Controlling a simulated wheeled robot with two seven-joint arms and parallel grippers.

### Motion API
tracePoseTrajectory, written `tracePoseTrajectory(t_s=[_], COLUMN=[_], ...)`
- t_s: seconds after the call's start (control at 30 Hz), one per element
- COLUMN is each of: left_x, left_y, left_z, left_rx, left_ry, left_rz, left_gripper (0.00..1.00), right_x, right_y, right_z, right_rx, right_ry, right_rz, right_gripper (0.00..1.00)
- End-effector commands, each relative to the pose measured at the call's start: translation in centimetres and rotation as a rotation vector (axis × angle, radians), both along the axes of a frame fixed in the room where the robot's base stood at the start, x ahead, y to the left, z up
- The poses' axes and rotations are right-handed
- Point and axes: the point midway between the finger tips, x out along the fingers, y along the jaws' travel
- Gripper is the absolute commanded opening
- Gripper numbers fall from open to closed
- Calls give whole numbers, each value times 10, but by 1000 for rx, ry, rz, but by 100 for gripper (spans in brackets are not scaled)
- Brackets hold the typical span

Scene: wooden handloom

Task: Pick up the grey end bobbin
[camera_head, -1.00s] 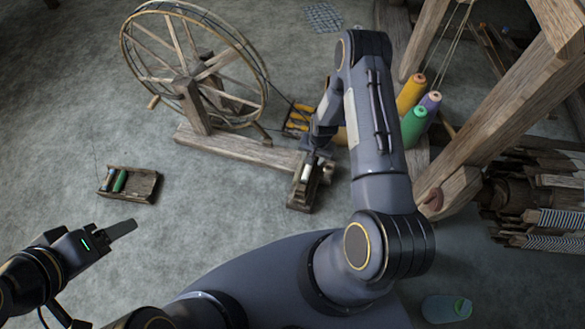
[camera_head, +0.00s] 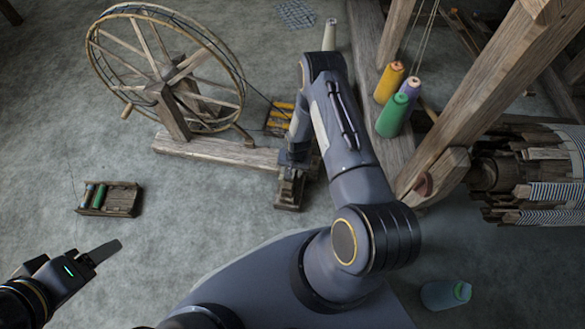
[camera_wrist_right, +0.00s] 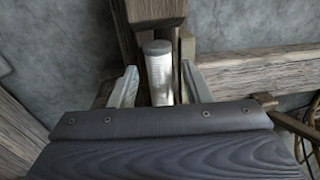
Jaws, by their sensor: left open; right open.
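In the right wrist view a pale grey bobbin (camera_wrist_right: 160,75) stands between the two fingers of my right gripper (camera_wrist_right: 158,85). The fingers are open, one on each side of it; I cannot tell whether they touch it. In the head view my right forearm and wrist hide the bobbin, at the right end of the spinning wheel's base (camera_head: 220,150), above a small wooden stand (camera_head: 289,190). My left gripper (camera_head: 105,250) is open and empty over the floor at lower left, far from the bobbin.
A small wooden tray (camera_head: 122,199) with a grey and a green bobbin lies on the floor at left. Yellow, green and purple cones (camera_head: 391,115) stand beside the loom's frame (camera_head: 480,120) at right. Clear floor lies between tray and wheel.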

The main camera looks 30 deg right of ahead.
Motion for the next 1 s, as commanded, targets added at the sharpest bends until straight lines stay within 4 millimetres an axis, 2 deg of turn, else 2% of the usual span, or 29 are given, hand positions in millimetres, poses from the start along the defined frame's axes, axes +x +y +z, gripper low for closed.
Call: tracePoseTrajectory(t_s=[0.03, 0.33, 0.77, 0.87, 1.0], left_x=[0, 0, 0, 0, 0], left_y=[0, 0, 0, 0, 0], left_z=[0, 0, 2, 6, 15], left_rx=[0, 0, 0, 0, 0], left_ry=[0, 0, 0, 0, 0], left_rz=[0, 0, 0, 0, 0], left_gripper=[66, 66, 66, 66, 66], right_x=[0, 0, 0, 1, 1], right_y=[0, 0, 0, 0, 0], right_z=[0, 0, 4, 13, 33], right_rx=[0, 0, 0, -1, -1], right_ry=[0, 0, 0, -1, -2], right_rz=[0, 0, 1, 1, 2], right_gripper=[40, 1, 0, 0, 0])
